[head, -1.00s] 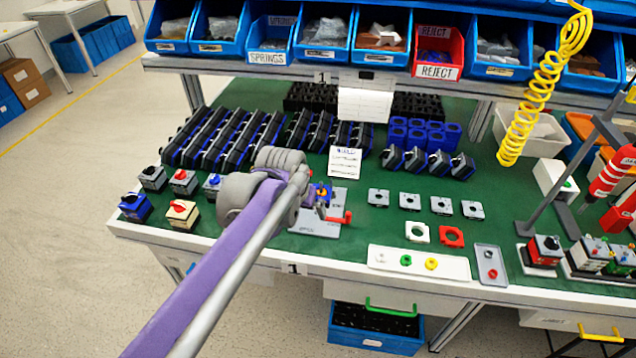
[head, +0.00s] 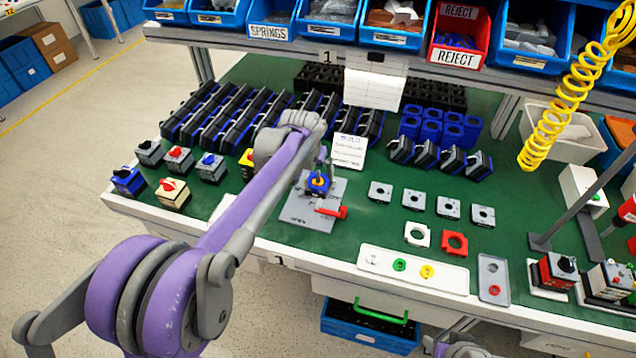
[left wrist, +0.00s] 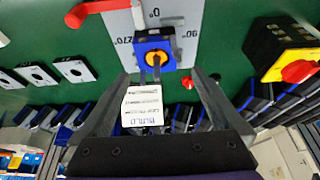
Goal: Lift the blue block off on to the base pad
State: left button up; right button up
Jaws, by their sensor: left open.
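A blue block (head: 319,184) with an orange-yellow centre sits on a grey plate (head: 300,212) on the green bench top. In the left wrist view the blue block (left wrist: 168,60) is beyond the fingertips, and the plate (left wrist: 125,27) shows angle markings around it. Two thin grey prongs stand out from the block. A red handle (head: 331,212) lies at the plate's right side.
A printed card (head: 349,150) stands behind the plate. Switches, including a yellow one (head: 246,163), are to the left, partly behind my arm. Grey square parts (head: 380,192) and a white tray (head: 412,272) are to the right. Bins (head: 331,18) hang above.

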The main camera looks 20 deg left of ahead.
pick_arm(q)
jog(key=x, duration=0.4)
jog(key=shift+s+d+f, duration=0.2)
jog(key=shift+s+f, duration=0.05)
jog(key=shift+f, duration=0.05)
jog(key=shift+w+f, duration=0.25)
jog(key=shift+f, duration=0.25)
jog(key=c, duration=1.4)
jog(key=shift+r, duration=0.15)
notch_tip(320, 180, up, 10)
jog(key=shift+p, duration=0.3)
notch_tip(320, 180, up, 8)
jog(key=p, duration=0.6)
send_over(318, 180)
jog(key=shift+s+a+r, duration=0.1)
jog(key=shift+s+r, duration=0.1)
jog(key=shift+s, duration=0.05)
